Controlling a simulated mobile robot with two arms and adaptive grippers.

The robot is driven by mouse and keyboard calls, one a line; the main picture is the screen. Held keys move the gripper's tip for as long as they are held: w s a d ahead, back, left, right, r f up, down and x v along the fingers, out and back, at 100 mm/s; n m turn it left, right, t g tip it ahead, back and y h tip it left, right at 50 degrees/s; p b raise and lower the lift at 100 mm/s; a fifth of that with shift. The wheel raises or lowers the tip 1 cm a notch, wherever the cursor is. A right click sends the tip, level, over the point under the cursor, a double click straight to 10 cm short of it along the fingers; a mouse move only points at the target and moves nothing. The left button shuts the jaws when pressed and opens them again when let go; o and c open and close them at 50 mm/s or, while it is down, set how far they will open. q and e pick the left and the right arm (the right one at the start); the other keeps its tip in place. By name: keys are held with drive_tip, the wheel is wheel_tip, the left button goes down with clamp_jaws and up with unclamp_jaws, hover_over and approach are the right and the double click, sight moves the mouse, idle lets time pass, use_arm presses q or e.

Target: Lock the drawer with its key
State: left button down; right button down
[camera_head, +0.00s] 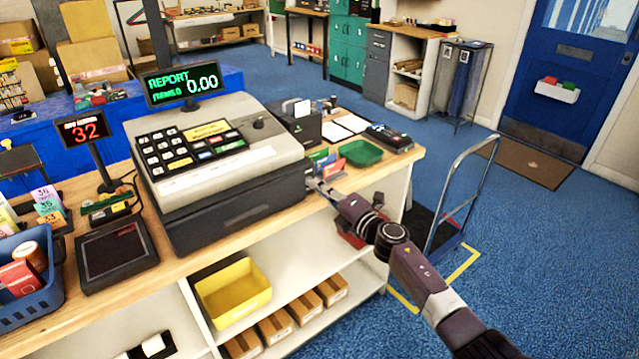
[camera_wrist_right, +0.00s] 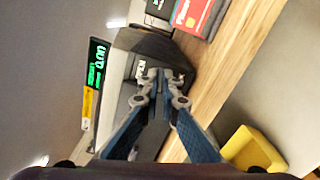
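The cash register (camera_head: 215,150) stands on the wooden counter, and its dark drawer (camera_head: 240,212) is below the keypad and looks shut. My right gripper (camera_head: 318,187) is at the right end of the drawer, close to its side. In the right wrist view my gripper (camera_wrist_right: 160,78) has its fingertips close together in front of the dark register body (camera_wrist_right: 150,45). I cannot make out the key or the lock; the fingertips hide that spot, and I cannot tell whether anything thin is between them. My left gripper is not in view.
A green tray (camera_head: 361,153) and small colored boxes (camera_head: 323,160) lie right of the register. A yellow bin (camera_head: 232,292) sits on the shelf below. A hand cart (camera_head: 450,215) stands beyond the counter's end.

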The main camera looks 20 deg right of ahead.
drive_tip(key=shift+f+m+p, duration=0.15)
drive_tip(key=shift+m+p, duration=0.25)
drive_tip(key=shift+m, duration=1)
drive_tip(key=c, duration=2.5)
unclamp_jaws()
drive_tip(key=shift+o, duration=0.2)
drive_tip(key=shift+d, duration=0.1)
drive_tip(key=v, duration=1.2)
